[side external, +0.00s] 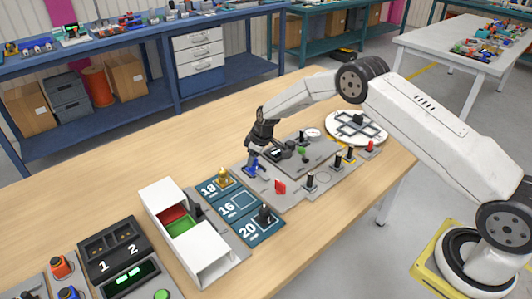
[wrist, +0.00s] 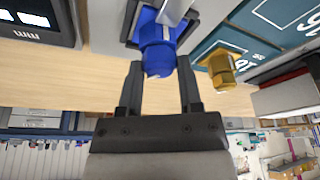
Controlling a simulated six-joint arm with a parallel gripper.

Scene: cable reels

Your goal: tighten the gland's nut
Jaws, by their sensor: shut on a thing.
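The blue gland with its nut (wrist: 157,42) sits between my gripper's two fingers (wrist: 160,66) in the wrist view. My gripper is shut on the blue nut from its two sides. In the side view my gripper (side external: 256,152) reaches down to the blue gland (side external: 251,166), which stands at the left end of the grey fixture board (side external: 275,197). The gripper hides part of the gland there. How far the nut is turned cannot be told.
A brass gland (side external: 222,177) stands on the pad marked 18, close beside my gripper. A black gland (side external: 264,214) stands on the pad marked 20; the pad marked 16 (side external: 232,205) is empty. A red part (side external: 280,187) and several black posts stand on the board. A white bin (side external: 207,262) is nearby.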

